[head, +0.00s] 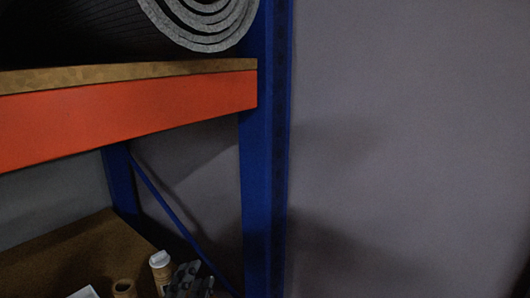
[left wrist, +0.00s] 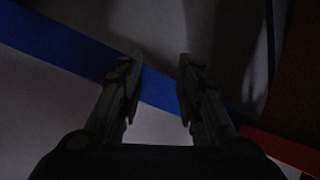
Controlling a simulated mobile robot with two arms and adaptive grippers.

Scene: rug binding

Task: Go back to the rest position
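My left gripper (head: 188,280) shows as a dark grey shape at the bottom of the head view, in front of the rack's lower part. In the left wrist view my left gripper (left wrist: 159,65) has its two dark fingers well apart, with nothing between them. A blue rack bar shows behind the fingers. My right gripper is in neither view.
A rack with a blue upright (head: 265,170) and an orange beam (head: 130,118) stands at left. A grey rolled rug (head: 205,38) lies on its upper shelf (head: 200,68). A brown lower surface (head: 70,250) shows below. A bare grey wall (head: 410,130) fills the right.

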